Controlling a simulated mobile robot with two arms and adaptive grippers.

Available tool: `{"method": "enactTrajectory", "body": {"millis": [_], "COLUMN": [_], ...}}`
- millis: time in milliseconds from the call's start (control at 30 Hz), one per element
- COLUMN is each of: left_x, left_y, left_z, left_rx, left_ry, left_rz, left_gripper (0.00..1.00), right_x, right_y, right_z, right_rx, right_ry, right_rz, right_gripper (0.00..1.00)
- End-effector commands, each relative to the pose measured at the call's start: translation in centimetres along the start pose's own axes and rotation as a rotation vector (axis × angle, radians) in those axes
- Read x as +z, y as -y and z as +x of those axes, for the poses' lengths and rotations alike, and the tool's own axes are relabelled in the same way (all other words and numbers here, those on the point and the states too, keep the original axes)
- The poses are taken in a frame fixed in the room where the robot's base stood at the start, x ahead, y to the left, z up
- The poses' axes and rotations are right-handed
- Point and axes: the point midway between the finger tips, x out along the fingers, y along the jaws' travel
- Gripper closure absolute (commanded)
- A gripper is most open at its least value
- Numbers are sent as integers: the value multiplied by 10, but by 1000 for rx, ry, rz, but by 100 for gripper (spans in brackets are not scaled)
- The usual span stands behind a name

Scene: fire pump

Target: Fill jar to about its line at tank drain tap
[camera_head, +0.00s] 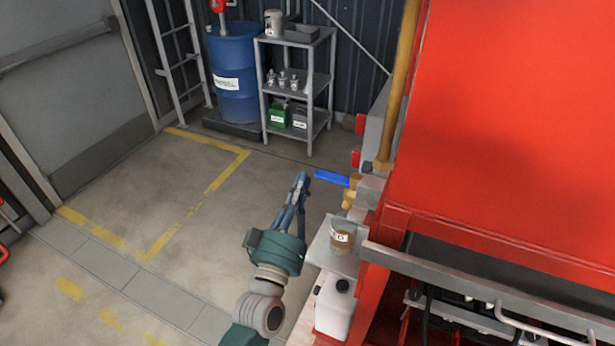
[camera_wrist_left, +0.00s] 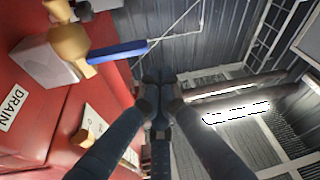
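The drain tap is brass (camera_head: 351,192) with a blue lever (camera_head: 331,178), on the side of the red machine. The lever sticks out to the left. In the left wrist view the brass tap body (camera_wrist_left: 70,45) and blue lever (camera_wrist_left: 118,50) show beside a "DRAIN" label (camera_wrist_left: 12,108). A small jar (camera_head: 341,240) with brownish contents and a white label stands upright on a grey ledge (camera_head: 322,252) below the tap. Its line cannot be made out. My left gripper (camera_head: 303,177) is shut and empty, just left of the lever's end and apart from it. My right gripper is not in view.
A white canister (camera_head: 334,308) stands below the ledge. A metal rail (camera_head: 450,280) runs along the red machine (camera_head: 520,110) to the right. A shelf rack (camera_head: 295,95) and blue drum (camera_head: 235,75) stand at the back. The floor at left is clear.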

Motion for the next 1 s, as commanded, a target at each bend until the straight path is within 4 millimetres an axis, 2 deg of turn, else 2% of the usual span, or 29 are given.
{"method": "enactTrajectory", "body": {"millis": [33, 100, 333, 500, 1000], "left_x": [3, 3, 1, -1, 0], "left_y": [1, 1, 0, -1, -1], "left_z": [-13, -27, -57, -62, -62], "left_rx": [1, 1, 2, 2, 2], "left_ry": [-1, -2, -3, -4, -2], "left_rz": [-1, -1, 0, 0, 0], "left_gripper": [100, 100, 100, 100, 100], "right_x": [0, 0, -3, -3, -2], "right_y": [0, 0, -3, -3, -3], "right_z": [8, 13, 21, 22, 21], "right_rx": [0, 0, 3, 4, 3], "right_ry": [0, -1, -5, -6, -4], "right_rz": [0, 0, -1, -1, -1], "right_gripper": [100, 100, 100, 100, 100]}}
